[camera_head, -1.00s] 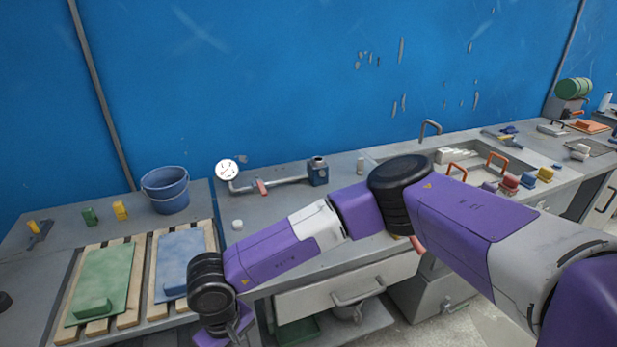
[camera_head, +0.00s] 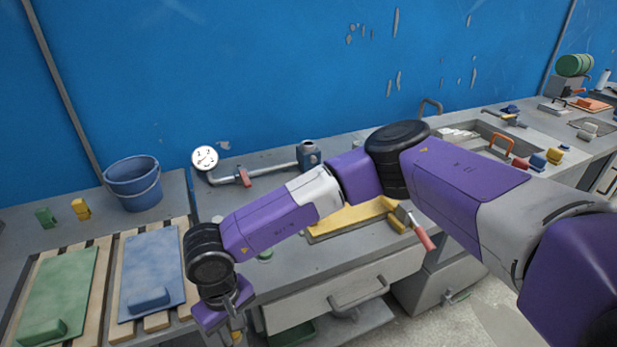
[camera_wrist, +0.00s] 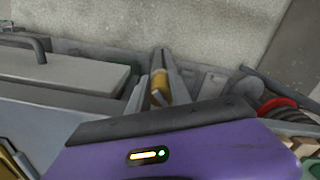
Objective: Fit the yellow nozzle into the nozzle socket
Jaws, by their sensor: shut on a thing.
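My gripper (camera_head: 234,334) hangs low in front of the bench at the bottom of the head view, with its tips near the picture edge. In the wrist view my gripper (camera_wrist: 158,72) is shut on the yellow nozzle (camera_wrist: 158,90), which sits between the two fingers. A bit of yellow at the fingers also shows in the head view, very small. A blue-grey block (camera_head: 308,155) with an opening on top stands at the right end of a pipe on the bench. It may be the nozzle socket; I cannot tell. My gripper is well away from it.
A pipe with a white gauge (camera_head: 204,158) runs along the wall. A blue bucket (camera_head: 134,182) and slatted racks with a green panel (camera_head: 58,290) and a blue panel (camera_head: 152,270) are left. A yellow panel (camera_head: 350,217) lies behind my arm. A drawer (camera_head: 345,290) fronts the bench.

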